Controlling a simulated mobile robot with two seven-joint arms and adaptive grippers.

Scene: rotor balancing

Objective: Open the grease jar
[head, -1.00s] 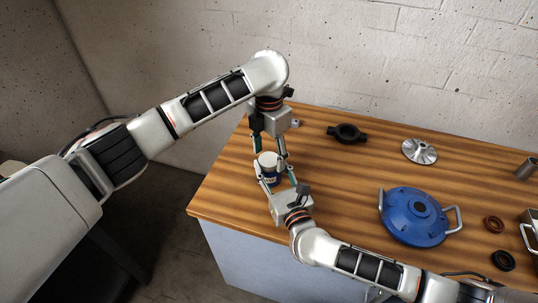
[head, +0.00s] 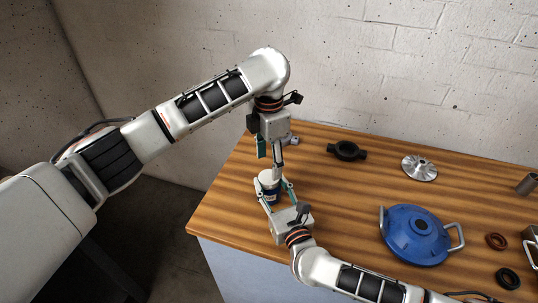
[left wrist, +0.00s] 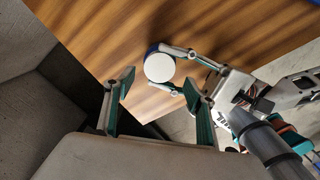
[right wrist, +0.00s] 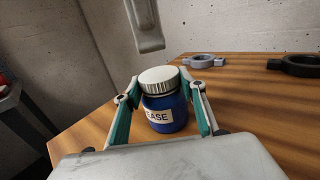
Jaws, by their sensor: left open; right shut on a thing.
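The grease jar (right wrist: 165,113) is blue with a white label, upright near the table's left end. Its pale ribbed lid (right wrist: 159,79) sits on top. In the head view the jar (head: 271,197) stands between the fingers of my right gripper (head: 272,188), which is shut on its body from the side. My left gripper (head: 269,157) is open and empty, pointing down above the lid. In the left wrist view the round lid (left wrist: 160,67) shows beyond the open fingertips of my left gripper (left wrist: 158,86). One left finger also hangs above the jar in the right wrist view.
A blue housing with two handles (head: 414,237) lies right of the jar. A black ring part (head: 347,151), a silver impeller (head: 419,168) and small rings (head: 496,241) lie farther off. The table's left and front edges are close to the jar.

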